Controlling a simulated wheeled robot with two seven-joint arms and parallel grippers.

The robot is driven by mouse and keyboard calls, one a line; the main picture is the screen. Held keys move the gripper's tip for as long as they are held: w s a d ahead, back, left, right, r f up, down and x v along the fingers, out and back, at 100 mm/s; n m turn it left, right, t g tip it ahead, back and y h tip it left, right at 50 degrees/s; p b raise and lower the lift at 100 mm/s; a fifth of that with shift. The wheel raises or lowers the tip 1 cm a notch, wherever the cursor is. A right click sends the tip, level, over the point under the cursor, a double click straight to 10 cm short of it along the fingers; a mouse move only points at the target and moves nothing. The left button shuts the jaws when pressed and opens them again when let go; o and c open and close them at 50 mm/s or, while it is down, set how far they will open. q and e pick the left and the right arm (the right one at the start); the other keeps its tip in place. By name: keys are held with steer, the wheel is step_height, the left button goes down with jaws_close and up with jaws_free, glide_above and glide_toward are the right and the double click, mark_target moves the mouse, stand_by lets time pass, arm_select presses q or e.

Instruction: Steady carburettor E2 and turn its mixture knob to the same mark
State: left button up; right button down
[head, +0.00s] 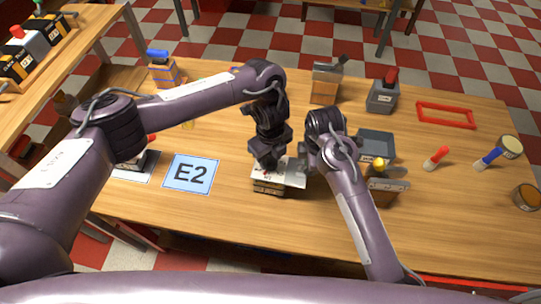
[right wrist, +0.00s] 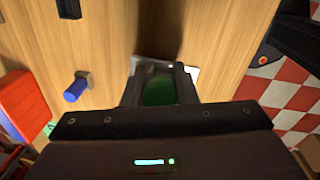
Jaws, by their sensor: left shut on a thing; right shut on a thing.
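A small block-like unit (head: 268,188) with a pale top plate stands on the table, right of the blue E2 card (head: 192,173); I take it to be carburettor E2, but its label is not readable. My left gripper (head: 268,160) reaches down onto its left side and is shut on it. My right gripper (right wrist: 160,75) is shut on a green knob (right wrist: 158,91), which shows between its dark fingers in the right wrist view. A pale plate lies just beyond the fingertips there. The knob's mark is hidden, and in the head view my right forearm covers the contact.
A red frame (head: 446,115) lies at the back right. Another unit stands on a white card (head: 133,168) at left. Bare wood lies in front of the E2 card.

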mark_target(271, 160)
arm_select(q)
steer(key=shift+n, duration=1.9)
steer(key=o, duration=1)
step_height(271, 160, up, 12)
